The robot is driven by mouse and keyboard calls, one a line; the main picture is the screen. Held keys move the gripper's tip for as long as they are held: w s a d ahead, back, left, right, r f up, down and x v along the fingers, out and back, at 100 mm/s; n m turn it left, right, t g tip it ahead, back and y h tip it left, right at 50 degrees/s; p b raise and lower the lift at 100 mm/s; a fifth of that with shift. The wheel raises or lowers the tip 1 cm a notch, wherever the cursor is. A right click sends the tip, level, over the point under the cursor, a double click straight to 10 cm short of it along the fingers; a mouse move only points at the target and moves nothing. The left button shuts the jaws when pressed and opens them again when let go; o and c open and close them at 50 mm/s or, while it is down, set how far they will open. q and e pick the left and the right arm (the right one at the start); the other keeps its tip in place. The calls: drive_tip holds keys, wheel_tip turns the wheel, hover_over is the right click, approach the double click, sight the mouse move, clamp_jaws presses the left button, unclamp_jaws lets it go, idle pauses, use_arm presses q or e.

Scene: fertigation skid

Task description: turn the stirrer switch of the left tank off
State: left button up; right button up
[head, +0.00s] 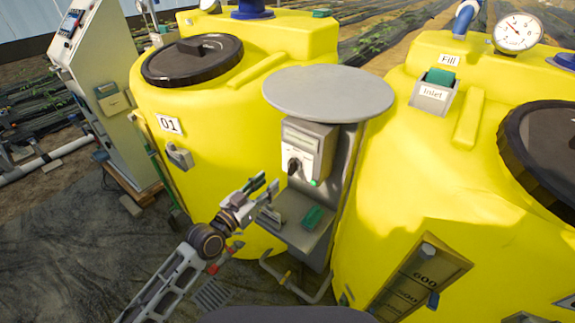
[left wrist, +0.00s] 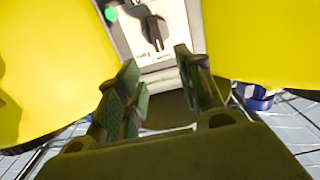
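A grey switch box (head: 308,148) with a white face plate stands between two yellow tanks under a round grey disc. A black rotary knob (head: 293,166) is on its face, with a green light or button (head: 313,183) at the lower corner. The knob (left wrist: 152,28) and the green spot (left wrist: 111,13) also show in the left wrist view. The plate's markings are too small to read. My left gripper (head: 266,194) is open and empty, below and left of the knob, apart from it. In the left wrist view its fingers (left wrist: 162,88) are spread below the knob. My right gripper is out of view.
The left tank (head: 220,120) carries the label 01 and a black lid (head: 193,60). The right tank (head: 410,190) is close on the other side. The round disc (head: 328,93) overhangs the box. A grey lower box (head: 303,222) with a green part sits below, near pipes.

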sight(289, 164)
use_arm(q)
drive_tip(key=shift+p+x, duration=0.55)
drive_tip(key=shift+x, duration=4.95)
clamp_jaws()
